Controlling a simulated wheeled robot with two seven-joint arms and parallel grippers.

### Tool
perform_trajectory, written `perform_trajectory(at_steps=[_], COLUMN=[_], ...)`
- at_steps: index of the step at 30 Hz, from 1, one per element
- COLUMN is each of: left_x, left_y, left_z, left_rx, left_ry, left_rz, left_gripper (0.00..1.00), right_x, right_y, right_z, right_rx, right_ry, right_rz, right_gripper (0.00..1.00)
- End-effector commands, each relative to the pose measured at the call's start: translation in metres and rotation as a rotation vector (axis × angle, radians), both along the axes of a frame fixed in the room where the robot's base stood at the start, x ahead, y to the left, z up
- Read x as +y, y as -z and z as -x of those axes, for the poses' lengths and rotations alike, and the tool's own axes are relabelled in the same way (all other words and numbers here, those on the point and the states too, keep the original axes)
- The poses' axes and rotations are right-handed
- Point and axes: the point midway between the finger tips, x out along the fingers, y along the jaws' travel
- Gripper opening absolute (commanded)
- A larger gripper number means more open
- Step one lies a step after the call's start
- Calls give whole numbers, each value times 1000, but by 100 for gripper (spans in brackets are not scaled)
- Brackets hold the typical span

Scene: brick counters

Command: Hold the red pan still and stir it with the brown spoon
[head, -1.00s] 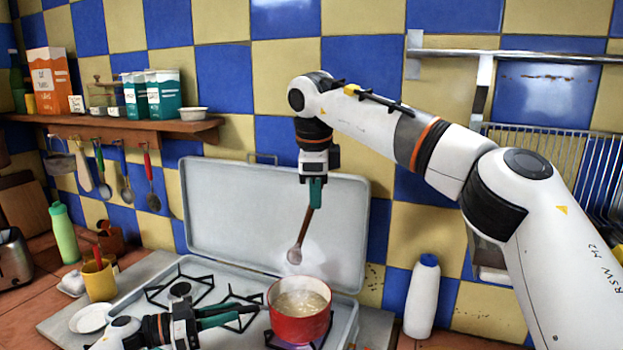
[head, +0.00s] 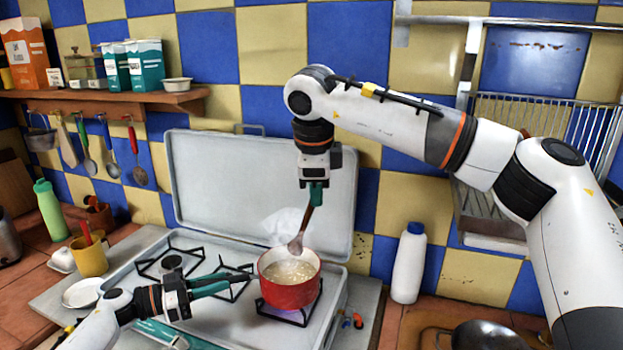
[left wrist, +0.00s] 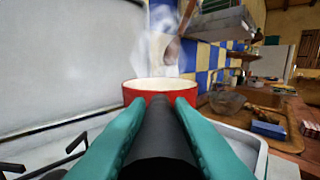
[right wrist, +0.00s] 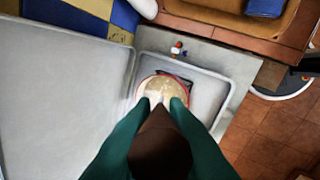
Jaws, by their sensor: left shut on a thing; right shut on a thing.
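The red pan (head: 288,293) sits on a burner of the stove, with pale, bubbly liquid inside. My left gripper (head: 236,279) is shut on the pan's black handle, at the pan's left side. The dark handle (left wrist: 165,132) runs between the teal fingers to the red pan (left wrist: 133,94) in the left wrist view. My right gripper (head: 316,196) is above the pan, pointing down, and is shut on the brown spoon (head: 306,222). The spoon's bowl hangs at about the level of the pan's far rim; whether it touches the liquid I cannot tell. The spoon (right wrist: 160,145) fills the lower middle of the right wrist view.
Steam rises from the pan in front of the raised stove lid (head: 220,185). A white bottle (head: 408,265) stands right of the stove. A yellow mug (head: 91,256) and a white saucer (head: 82,293) are at the left. A dark pan (head: 485,337) lies at the lower right.

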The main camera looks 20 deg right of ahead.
Motion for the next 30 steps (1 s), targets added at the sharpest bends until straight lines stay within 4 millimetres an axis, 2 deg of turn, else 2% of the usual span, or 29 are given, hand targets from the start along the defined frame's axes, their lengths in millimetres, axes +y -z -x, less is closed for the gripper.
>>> perform_trajectory(at_steps=[6, 30], left_x=[0, 0], left_y=[0, 0], left_z=[0, 0], left_rx=[0, 0], left_ry=[-1, -1], left_rz=[-1, 0], left_gripper=[0, 0], right_x=[-4, 7], right_y=[15, 74], right_z=[10, -15], right_rx=[2, 3], right_ry=[-2, -2], right_rz=[0, 1], right_gripper=[0, 0])
